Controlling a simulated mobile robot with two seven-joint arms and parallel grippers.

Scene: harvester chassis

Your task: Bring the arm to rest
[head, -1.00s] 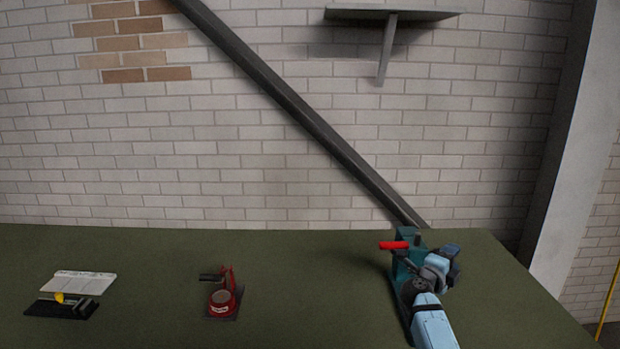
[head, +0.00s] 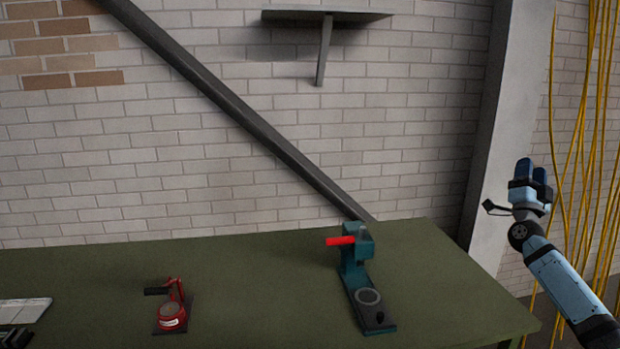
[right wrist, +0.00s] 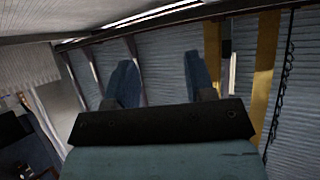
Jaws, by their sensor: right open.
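My right arm comes in from the lower right in the head view. Its gripper (head: 531,170) is raised beside the grey pillar, clear of the table and right of everything on it. In the right wrist view my right gripper's two blue fingers (right wrist: 160,80) stand apart with nothing between them. My left gripper is not in view.
A green table (head: 250,290) bears a teal press with a red handle (head: 354,262), a red device (head: 172,312) and a white-and-black item (head: 24,310) cut off at left. A grey pillar (head: 495,130) and hanging yellow cables (head: 580,130) are near my right gripper.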

